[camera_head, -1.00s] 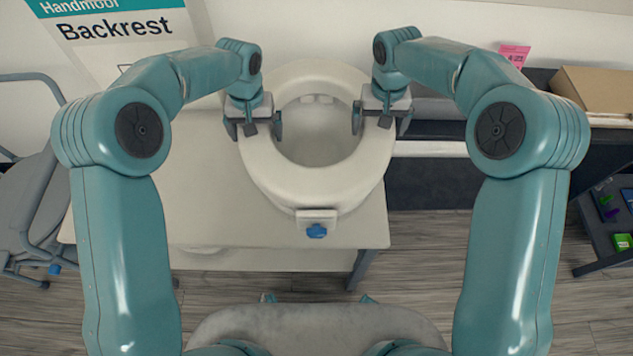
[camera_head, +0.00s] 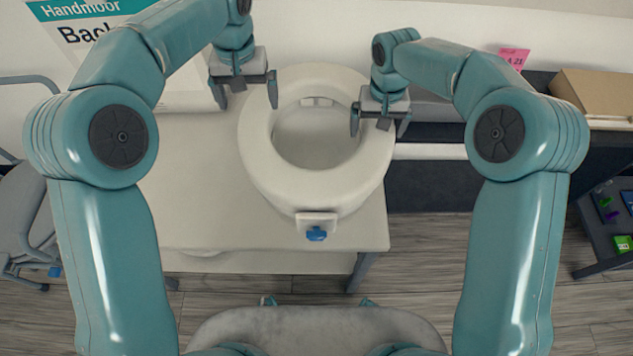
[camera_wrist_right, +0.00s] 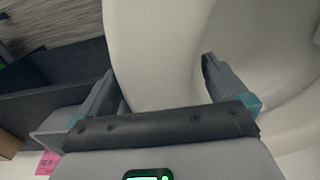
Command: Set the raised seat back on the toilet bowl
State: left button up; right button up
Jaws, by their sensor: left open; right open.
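The white raised seat (camera_head: 318,185) is a thick ring with a blue knob (camera_head: 316,234) on its front bracket. It sits on a white surface in the head view; whatever is under it is hidden. My left gripper (camera_head: 245,95) is open and empty, above and to the left of the ring's back left side. My right gripper (camera_head: 380,122) is open at the ring's right side. In the right wrist view its two fingers (camera_wrist_right: 158,88) stand on either side of the white rim (camera_wrist_right: 155,55). I cannot tell whether they touch it.
A white table (camera_head: 200,200) has free room left of the seat. A grey chair (camera_head: 25,215) stands at the far left. A dark shelf (camera_head: 600,190) with a cardboard box (camera_head: 600,95) is at the right. A Handmoor poster (camera_head: 70,45) is behind.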

notch_tip(320, 180, up, 12)
jog(key=shift+f, duration=0.15)
dwell(0.4)
jog(key=shift+s, duration=0.1)
